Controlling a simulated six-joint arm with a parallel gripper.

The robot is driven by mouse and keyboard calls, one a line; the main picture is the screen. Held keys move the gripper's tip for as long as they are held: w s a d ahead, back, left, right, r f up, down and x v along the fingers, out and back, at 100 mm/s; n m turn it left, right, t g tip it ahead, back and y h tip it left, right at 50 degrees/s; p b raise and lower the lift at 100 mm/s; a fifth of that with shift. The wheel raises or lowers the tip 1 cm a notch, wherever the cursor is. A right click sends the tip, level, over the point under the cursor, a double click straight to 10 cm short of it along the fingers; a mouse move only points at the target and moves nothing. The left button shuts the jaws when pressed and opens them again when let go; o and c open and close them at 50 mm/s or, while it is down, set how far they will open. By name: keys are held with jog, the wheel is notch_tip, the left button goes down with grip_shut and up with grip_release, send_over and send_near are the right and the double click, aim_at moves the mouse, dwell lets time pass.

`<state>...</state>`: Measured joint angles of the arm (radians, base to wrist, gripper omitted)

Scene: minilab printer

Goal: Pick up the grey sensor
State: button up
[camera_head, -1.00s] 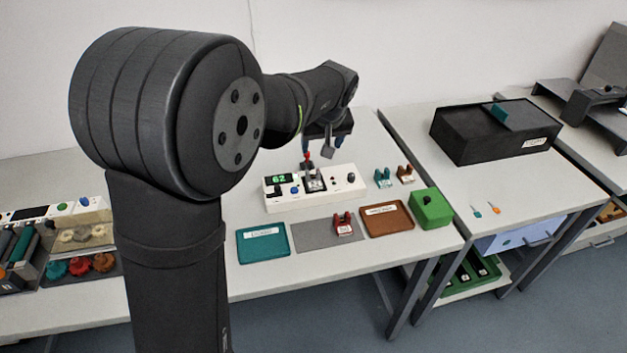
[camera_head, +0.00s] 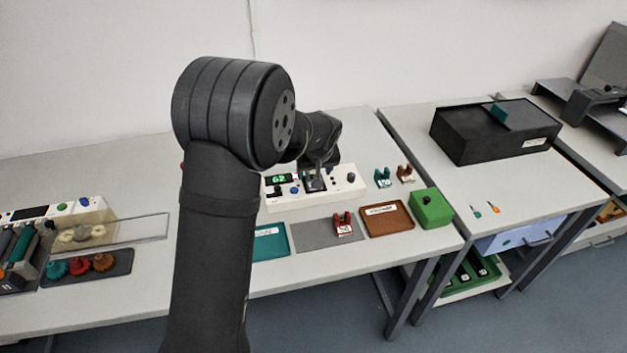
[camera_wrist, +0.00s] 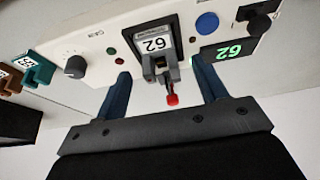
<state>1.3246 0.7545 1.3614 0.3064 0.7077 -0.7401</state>
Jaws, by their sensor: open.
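The grey sensor (camera_wrist: 152,64), with a white label reading 62, sits in the dark holder of a white device. It also shows in the head view (camera_head: 314,184), partly covered by my arm. My gripper (camera_wrist: 160,68) is open and empty. In the wrist view its two blue fingers lie left and right of the sensor's upper part, with a gap on both sides. I cannot tell how far above the sensor the fingertips are. In the head view my gripper is mostly hidden behind my arm.
The white device (camera_head: 345,188) has a green 62 display and knobs. A red-tipped lever (camera_wrist: 172,99) stands close to the sensor, between my fingers in the picture. Teal (camera_head: 383,178), brown (camera_head: 405,174) and red (camera_head: 343,226) sensors stand apart. A green box (camera_head: 431,210) is right.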

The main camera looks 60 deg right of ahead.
jog(key=shift+x, duration=0.9)
jog(key=c, duration=1.1)
jog(key=shift+c, duration=0.2)
jog(key=shift+r, duration=0.15)
notch_tip(320, 180, up, 4)
jog(key=shift+s+r, duration=0.1)
jog(key=shift+r, duration=0.1)
jog(key=s+a+r, duration=0.2)
jog(key=s+r, duration=0.4)
jog(key=s, duration=0.5)
jog(key=shift+r, duration=0.2)
jog(key=shift+s+a, duration=0.15)
